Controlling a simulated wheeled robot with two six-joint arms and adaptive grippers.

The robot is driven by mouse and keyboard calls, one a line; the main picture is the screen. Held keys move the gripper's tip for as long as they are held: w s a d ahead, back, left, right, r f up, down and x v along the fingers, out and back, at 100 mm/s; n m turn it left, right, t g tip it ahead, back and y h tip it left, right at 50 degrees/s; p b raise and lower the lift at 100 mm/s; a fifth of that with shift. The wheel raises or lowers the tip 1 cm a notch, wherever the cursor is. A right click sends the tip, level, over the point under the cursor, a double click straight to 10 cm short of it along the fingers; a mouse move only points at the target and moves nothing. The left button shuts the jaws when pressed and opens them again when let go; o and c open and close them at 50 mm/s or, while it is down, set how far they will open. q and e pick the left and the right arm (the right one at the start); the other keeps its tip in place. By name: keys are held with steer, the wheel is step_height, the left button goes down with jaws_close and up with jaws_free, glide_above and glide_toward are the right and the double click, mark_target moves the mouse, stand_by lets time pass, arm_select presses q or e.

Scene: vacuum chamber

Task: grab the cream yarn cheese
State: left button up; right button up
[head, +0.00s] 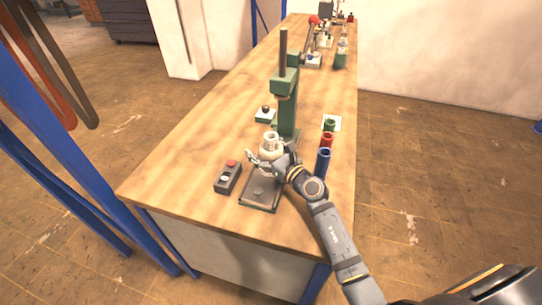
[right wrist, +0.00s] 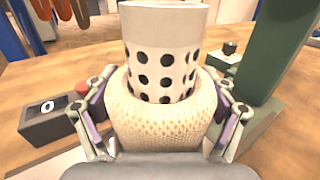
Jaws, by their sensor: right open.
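The cream yarn cheese (right wrist: 160,118) is a pale knitted-looking ring of wound yarn around a white perforated tube (right wrist: 166,55). In the head view the cream yarn cheese (head: 270,147) stands upright over the dark base plate of the green press. My right gripper (head: 268,164) reaches in from the lower right. In the right wrist view its open fingers (right wrist: 160,120) stand on both sides of the yarn, with the yarn between them. I cannot tell whether they touch it. My left gripper is not in view.
The green press (head: 287,105) rises just behind the yarn. A control box with a red button (head: 229,177) is to its left. Blue (head: 323,161), red (head: 326,141) and green (head: 329,125) cylinders stand to its right. The bench's left part (head: 190,150) is clear.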

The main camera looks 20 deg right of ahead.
steer(key=c, duration=1.3)
steer(key=shift+c, duration=0.9)
